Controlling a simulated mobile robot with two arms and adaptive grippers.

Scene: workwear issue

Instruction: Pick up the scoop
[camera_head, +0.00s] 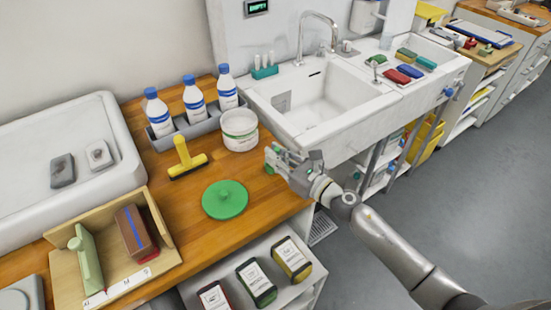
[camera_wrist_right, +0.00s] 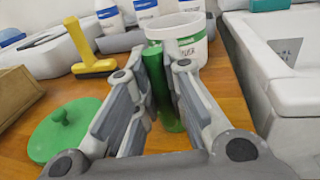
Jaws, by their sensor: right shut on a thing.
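My right gripper (camera_head: 279,163) comes in from the right, at the wooden counter's edge beside the sink. It is shut on the green scoop, whose upright green part shows between the fingers in the right wrist view (camera_wrist_right: 157,80). Only a little green of the scoop (camera_head: 269,160) shows in the head view; the fingers hide much of it. I cannot tell whether it touches the counter. A white labelled tub (camera_head: 239,131) stands open just behind the gripper. Its round green lid (camera_head: 225,199) lies on the counter to the left. My left gripper is not in view.
Several white bottles with blue caps (camera_head: 193,99) stand in a grey rack behind. The white sink (camera_head: 318,103) is to the right.

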